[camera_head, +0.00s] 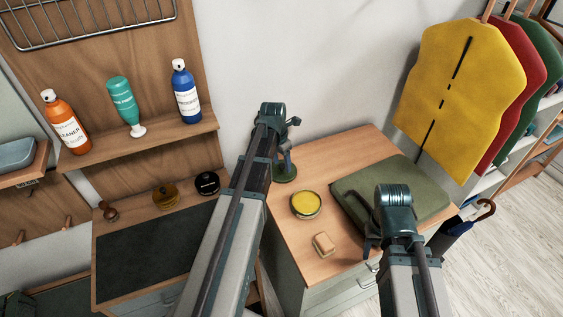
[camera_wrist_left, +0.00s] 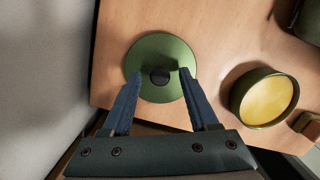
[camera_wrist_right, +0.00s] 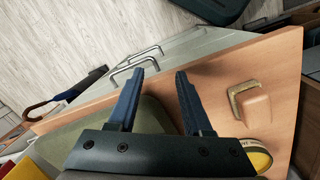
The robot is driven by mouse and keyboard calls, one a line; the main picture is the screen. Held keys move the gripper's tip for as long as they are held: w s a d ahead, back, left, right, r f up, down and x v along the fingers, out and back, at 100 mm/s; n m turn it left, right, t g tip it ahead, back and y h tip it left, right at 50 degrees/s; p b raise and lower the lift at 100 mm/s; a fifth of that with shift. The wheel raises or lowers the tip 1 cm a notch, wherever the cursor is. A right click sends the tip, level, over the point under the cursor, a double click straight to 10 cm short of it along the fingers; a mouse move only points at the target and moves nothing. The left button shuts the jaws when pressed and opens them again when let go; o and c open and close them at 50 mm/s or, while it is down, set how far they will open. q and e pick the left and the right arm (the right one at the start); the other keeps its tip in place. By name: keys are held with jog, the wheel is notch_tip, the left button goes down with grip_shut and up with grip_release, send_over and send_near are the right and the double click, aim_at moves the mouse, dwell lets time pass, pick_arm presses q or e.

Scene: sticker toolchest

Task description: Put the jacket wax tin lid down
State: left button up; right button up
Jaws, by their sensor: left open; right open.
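The green round tin lid (camera_wrist_left: 150,52) with a dark knob lies knob up on the wooden top (camera_head: 342,150), near its back left corner. In the head view the lid (camera_head: 287,177) is partly hidden by my left gripper (camera_head: 284,158). My left gripper (camera_wrist_left: 161,75) is open over the lid, its fingers apart on either side of the knob, and not clamped on it. The open tin of yellow wax (camera_head: 305,205) stands to the right of the lid; it also shows in the left wrist view (camera_wrist_left: 265,100). My right gripper (camera_head: 371,246) is open and empty by the front edge.
A small tan block (camera_head: 323,243) lies in front of the tin. A folded green cloth item (camera_head: 413,188) covers the right of the top. A yellow jacket shape (camera_head: 460,80) hangs at the right. Bottles, including a blue one (camera_head: 186,95), stand on the left shelf.

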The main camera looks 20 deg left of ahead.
aim_at(278, 173)
pick_arm(q)
notch_tip(278, 173, up, 12)
jog(key=s+p, duration=0.1)
jog(key=p, duration=1)
jog(key=shift+s+a, duration=0.3)
jog(key=shift+s, duration=0.05)
jog(key=shift+f, duration=0.15)
jog(key=s+d+m+g+y, duration=0.1)
jog(key=s+d+m, duration=0.8)
jog(key=m, duration=0.9)
jog(key=s+d+m+g, duration=0.1)
jog(key=s+d+m, duration=0.8)
jog(key=d+m, duration=0.7)
jog(key=shift+m+y, duration=0.4)
jog(key=shift+m, duration=0.6)
